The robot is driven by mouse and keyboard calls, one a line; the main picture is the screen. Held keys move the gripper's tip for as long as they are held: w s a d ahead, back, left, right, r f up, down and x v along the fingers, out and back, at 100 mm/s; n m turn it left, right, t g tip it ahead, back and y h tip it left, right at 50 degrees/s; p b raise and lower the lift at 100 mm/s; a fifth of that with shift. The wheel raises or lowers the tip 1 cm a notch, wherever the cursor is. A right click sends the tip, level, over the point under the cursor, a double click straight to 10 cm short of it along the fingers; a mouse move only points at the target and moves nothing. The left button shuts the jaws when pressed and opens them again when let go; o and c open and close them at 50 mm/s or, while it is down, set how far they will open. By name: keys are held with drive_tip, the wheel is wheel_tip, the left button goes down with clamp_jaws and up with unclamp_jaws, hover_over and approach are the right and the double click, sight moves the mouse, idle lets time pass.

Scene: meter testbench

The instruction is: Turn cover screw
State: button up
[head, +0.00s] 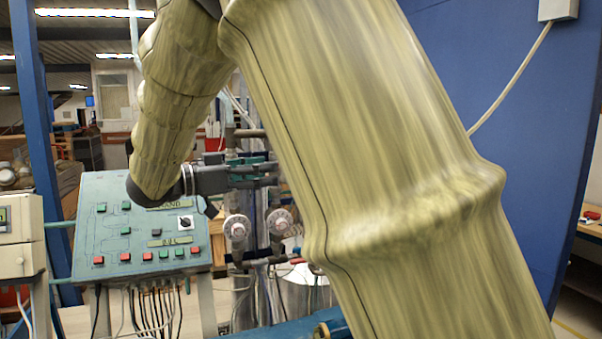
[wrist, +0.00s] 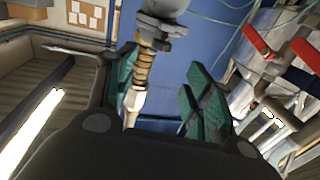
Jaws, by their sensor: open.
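My gripper (head: 268,172) reaches right from my arm in the head view, in front of the pipework. Its dark body and teal finger pads also show in the wrist view (wrist: 165,75). The pads stand apart with a gap between them, and I see nothing held. A brass and white fitting (wrist: 138,88) shows beside the left pad in the wrist view, below a grey rounded part (wrist: 163,8). I cannot tell if it touches the pad. I cannot pick out the cover screw in either view.
Two round meters (head: 237,228) (head: 279,222) sit on the pipes below my gripper. A green control panel (head: 140,240) with buttons stands at left, cables hanging beneath. Red handles (wrist: 260,42) show at right in the wrist view. My arm hides much of the head view.

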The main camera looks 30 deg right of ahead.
drive_tip(key=d+p, duration=0.4)
drive_tip(key=d, duration=0.6)
drive_tip(key=shift+s+d, duration=0.25)
drive_tip(key=shift+d, duration=0.1)
drive_tip(key=c, duration=1)
